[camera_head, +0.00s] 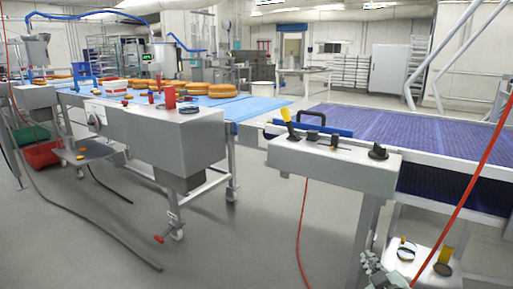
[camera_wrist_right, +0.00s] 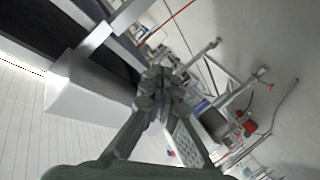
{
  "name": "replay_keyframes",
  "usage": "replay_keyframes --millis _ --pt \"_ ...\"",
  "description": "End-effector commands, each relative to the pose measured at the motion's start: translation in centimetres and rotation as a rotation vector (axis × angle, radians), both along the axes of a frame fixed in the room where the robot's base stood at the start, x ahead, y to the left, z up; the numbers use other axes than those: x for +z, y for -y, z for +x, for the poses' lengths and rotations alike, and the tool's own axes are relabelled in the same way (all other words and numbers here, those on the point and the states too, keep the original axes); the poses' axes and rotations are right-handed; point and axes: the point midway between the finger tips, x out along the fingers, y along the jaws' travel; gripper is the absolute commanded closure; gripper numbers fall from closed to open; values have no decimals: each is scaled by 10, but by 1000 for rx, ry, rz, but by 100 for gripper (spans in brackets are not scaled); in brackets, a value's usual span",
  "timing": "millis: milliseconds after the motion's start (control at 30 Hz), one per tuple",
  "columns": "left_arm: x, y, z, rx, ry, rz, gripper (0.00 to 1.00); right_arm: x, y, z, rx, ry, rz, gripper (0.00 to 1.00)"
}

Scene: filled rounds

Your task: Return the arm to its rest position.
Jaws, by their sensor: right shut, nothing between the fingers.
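My right gripper (camera_head: 384,274) shows at the bottom edge of the head view, right of centre, as a small grey-green shape in front of a metal leg of the control stand. In the right wrist view its fingers (camera_wrist_right: 158,92) meet in the middle, shut and empty. It hangs in free air, low beside the conveyor frame, and I cannot tell the exact gap to the leg. My left gripper is not in view.
A grey control box (camera_head: 330,165) with knobs stands close above the right gripper. A purple conveyor belt (camera_head: 410,130) lies behind it. A low shelf (camera_head: 418,256) holds small round things. A red cable (camera_head: 301,230) hangs nearby. Grey floor (camera_head: 240,250) is open to the left.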

Motion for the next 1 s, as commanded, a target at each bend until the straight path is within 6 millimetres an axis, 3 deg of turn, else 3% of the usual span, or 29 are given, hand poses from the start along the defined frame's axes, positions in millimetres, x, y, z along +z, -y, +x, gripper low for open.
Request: replay_keyframes --millis 33,200,300,433,600,700,1000 --pt "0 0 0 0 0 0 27 -37 3 -19 -37 -91 40 100" --pt "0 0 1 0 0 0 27 -143 8 -94 -159 -394 157 100" --pt "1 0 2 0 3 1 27 -197 5 -149 -225 -572 217 100" --pt "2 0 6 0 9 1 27 -249 -3 -221 -298 -779 283 100" --pt "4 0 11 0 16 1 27 -284 -15 -287 -356 -958 338 100" --pt "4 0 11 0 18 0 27 -292 -19 -306 -371 -1007 353 100" --pt "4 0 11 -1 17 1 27 -293 -20 -310 -375 -1019 356 100"
